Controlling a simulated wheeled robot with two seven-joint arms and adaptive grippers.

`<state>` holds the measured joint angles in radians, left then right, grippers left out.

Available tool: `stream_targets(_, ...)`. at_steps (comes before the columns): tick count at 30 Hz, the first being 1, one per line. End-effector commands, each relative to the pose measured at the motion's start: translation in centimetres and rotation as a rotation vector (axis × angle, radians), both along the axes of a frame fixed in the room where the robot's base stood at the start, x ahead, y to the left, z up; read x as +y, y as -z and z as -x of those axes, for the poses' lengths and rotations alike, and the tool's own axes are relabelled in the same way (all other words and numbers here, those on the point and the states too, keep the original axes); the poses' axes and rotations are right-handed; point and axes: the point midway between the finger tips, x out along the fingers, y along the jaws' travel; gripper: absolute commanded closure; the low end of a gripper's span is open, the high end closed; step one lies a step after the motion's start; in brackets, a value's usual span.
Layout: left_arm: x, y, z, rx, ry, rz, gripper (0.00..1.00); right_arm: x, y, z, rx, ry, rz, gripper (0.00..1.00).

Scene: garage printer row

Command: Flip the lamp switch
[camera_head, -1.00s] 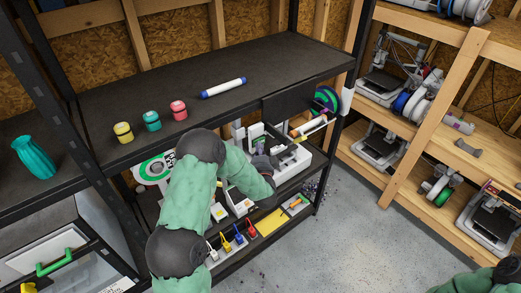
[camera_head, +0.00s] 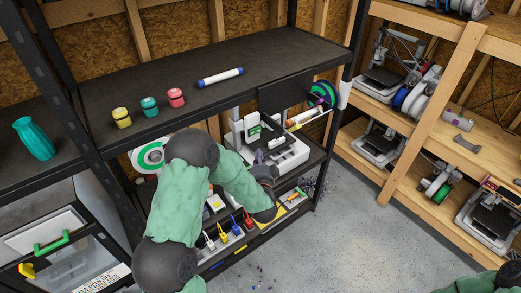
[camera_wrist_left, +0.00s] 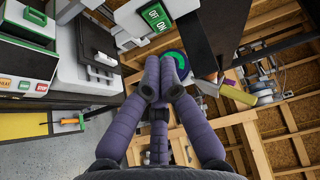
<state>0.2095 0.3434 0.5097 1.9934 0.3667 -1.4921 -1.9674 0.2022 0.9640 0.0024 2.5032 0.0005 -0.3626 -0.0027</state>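A green plate marked ON and OFF (camera_wrist_left: 155,17) shows at the top of the left wrist view, on a white body. It looks like the switch; its lever is not clear. In the head view a small green-and-white panel (camera_head: 253,130) stands on the white printer (camera_head: 289,152) under the black shelf, probably the same part. My left gripper (camera_wrist_left: 160,68) has its purple fingers together at the tips, with nothing seen between them. Its tips lie just below the plate in the wrist picture, apart from it. In the head view the left gripper (camera_head: 259,156) is in front of the printer. My right gripper is out of view.
The black shelf top (camera_head: 190,75) carries a marker (camera_head: 220,77) and several small jars. A dark panel (camera_head: 285,91) hangs at its front edge. Coloured tools (camera_head: 236,230) sit on the lower shelf.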

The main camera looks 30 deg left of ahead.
Motion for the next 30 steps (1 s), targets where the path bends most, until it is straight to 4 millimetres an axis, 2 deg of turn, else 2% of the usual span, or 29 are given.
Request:
stream_targets(3,-0.7,0.1,1.6,0.001,0.001,-0.001,1.0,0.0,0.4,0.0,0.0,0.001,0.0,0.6)
stream_targets(9,-1.2,0.0,2.8,0.0,0.0,-0.001,1.0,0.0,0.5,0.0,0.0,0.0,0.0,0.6)
stream_targets(26,-1.2,0.0,2.9,0.0,0.0,0.0,1.0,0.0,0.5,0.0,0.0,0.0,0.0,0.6)
stream_targets(28,-1.4,0.6,2.8,0.003,0.007,0.015,1.0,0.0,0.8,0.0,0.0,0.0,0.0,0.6)
stream_targets(30,-1.9,2.2,2.7,0.009,0.027,0.062,1.0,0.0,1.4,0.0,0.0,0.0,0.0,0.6)
